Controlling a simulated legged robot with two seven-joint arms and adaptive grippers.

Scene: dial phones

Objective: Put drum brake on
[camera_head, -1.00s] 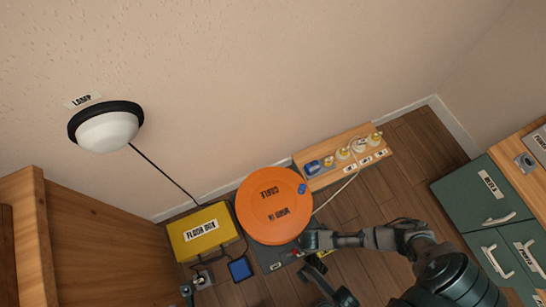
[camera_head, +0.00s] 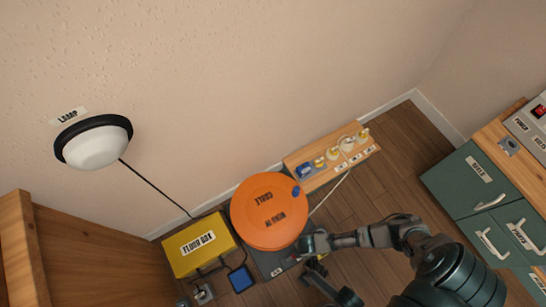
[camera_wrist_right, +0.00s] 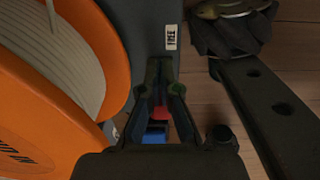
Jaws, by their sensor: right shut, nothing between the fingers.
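The orange cable drum (camera_head: 268,211) stands on a dark grey base (camera_head: 270,262) by the wall. Its orange rims and pale wound cable also show at the left of the right wrist view (camera_wrist_right: 75,50). My right gripper (camera_head: 304,243) is at the drum's lower right side, over the base. In the wrist view its fingers (camera_wrist_right: 160,75) are shut and empty. A small red and blue part (camera_wrist_right: 158,127) shows between and below the fingers; I cannot tell whether they touch it. It may be the brake, but its setting cannot be read.
A yellow floor box (camera_head: 200,244) and a blue item (camera_head: 241,278) lie left of the drum. Green drawers (camera_head: 470,180) stand far right. A dark link (camera_wrist_right: 268,110) lies close right of the gripper.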

